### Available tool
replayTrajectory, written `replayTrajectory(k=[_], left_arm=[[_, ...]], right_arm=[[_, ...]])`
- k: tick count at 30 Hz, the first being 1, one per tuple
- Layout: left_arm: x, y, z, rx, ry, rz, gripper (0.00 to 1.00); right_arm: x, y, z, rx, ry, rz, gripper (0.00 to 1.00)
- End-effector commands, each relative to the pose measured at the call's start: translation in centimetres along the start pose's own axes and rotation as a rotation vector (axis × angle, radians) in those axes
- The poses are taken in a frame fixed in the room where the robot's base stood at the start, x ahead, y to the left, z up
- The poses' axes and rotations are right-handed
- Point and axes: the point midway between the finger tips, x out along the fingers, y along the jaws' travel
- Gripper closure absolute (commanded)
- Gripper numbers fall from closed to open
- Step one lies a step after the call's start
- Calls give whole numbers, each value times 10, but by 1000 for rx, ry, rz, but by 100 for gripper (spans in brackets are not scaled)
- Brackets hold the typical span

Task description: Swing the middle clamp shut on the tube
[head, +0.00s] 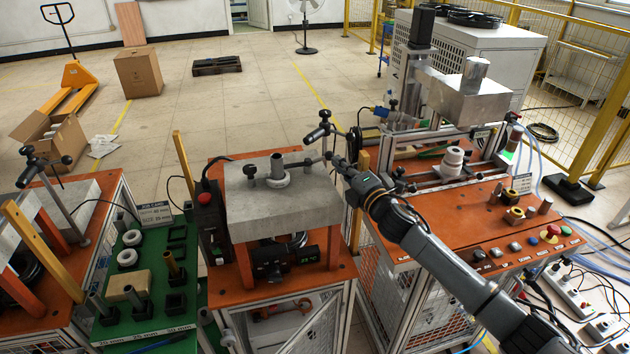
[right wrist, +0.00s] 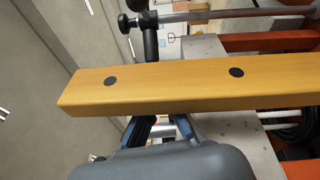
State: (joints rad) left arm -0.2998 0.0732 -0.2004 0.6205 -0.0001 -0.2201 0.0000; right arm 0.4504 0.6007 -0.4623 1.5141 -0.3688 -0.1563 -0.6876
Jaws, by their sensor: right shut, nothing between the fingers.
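The middle station carries a grey block (head: 255,207) on an orange table. The middle clamp (head: 318,133), with black knobs on a metal post, stands at the block's right rear corner. Whether it touches the tube I cannot tell. My right gripper (head: 337,160) is shut and empty, close beside the clamp post on its right. In the right wrist view its fingers (right wrist: 163,127) are partly hidden behind a yellow bar; black clamp parts (right wrist: 150,42) show beyond. My left gripper is out of view.
A yellow post (head: 358,190) stands close beside my right gripper, and a yellow bar (right wrist: 170,85) crosses the right wrist view. A green tray (head: 135,320) with rings and tubes lies left. Another clamp (head: 40,160) stands far left. A machine with a control panel (head: 500,260) stands right.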

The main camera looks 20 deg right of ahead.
Motion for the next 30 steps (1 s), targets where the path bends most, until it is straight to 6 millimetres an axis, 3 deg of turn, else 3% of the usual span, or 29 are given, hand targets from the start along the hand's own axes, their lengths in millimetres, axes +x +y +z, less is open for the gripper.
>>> replayTrajectory(k=[7, 21, 30], left_arm=[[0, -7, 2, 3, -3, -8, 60], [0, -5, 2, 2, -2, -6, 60], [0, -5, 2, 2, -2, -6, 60]], right_arm=[[-12, -2, 0, 0, 0, -2, 100], [-100, -2, 0, 0, 1, -3, 100], [-120, 0, 0, 0, 0, 0, 100]])
